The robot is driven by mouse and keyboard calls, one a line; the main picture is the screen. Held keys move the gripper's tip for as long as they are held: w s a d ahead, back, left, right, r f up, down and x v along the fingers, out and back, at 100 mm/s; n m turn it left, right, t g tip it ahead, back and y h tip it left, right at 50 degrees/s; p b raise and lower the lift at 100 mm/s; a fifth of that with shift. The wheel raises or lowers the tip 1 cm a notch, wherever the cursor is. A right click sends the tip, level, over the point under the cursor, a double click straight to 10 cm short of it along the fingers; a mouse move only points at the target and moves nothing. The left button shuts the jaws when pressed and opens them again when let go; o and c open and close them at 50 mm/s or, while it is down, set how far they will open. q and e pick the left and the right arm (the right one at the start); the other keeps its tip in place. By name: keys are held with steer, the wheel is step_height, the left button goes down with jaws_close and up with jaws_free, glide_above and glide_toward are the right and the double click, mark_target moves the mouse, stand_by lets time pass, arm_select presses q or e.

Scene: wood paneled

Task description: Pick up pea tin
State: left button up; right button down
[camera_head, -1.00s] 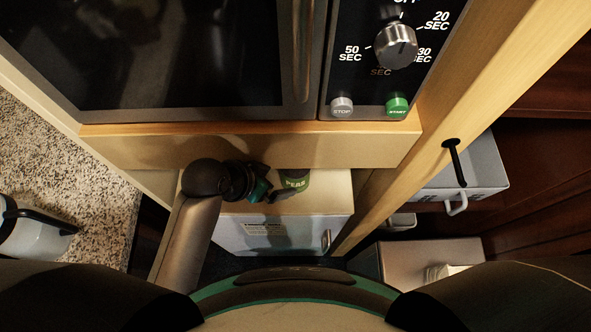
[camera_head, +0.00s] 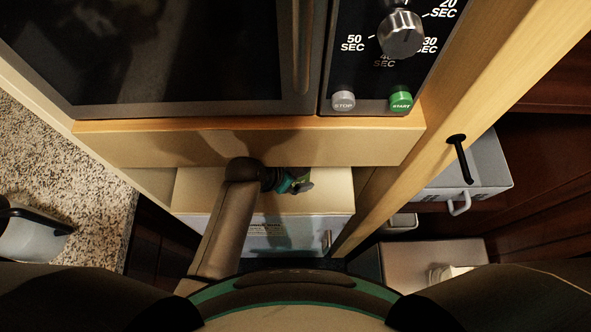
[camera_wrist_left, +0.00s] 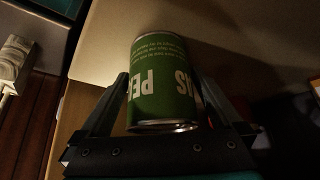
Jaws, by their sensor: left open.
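The pea tin (camera_wrist_left: 163,88) is a green can with white PEAS lettering. In the left wrist view it stands between the two fingers of my left gripper (camera_wrist_left: 165,105), which is open around it. I cannot tell whether either finger touches it. In the head view my left gripper (camera_head: 300,183) reaches in under the microwave, over a pale shelf top (camera_head: 335,192). My right gripper is not in view.
The microwave (camera_head: 180,60) and its wooden shelf (camera_head: 250,145) overhang the tin closely. A wooden post (camera_head: 400,180) stands to the right, with grey bins (camera_head: 480,165) beyond it. A speckled counter (camera_head: 60,150) lies at left.

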arm_select(q)
steer(key=shift+w+d+f, duration=0.2)
steer(key=shift+w+f, duration=0.05)
steer(key=shift+f, duration=0.35)
jaws_close()
stand_by(0.5)
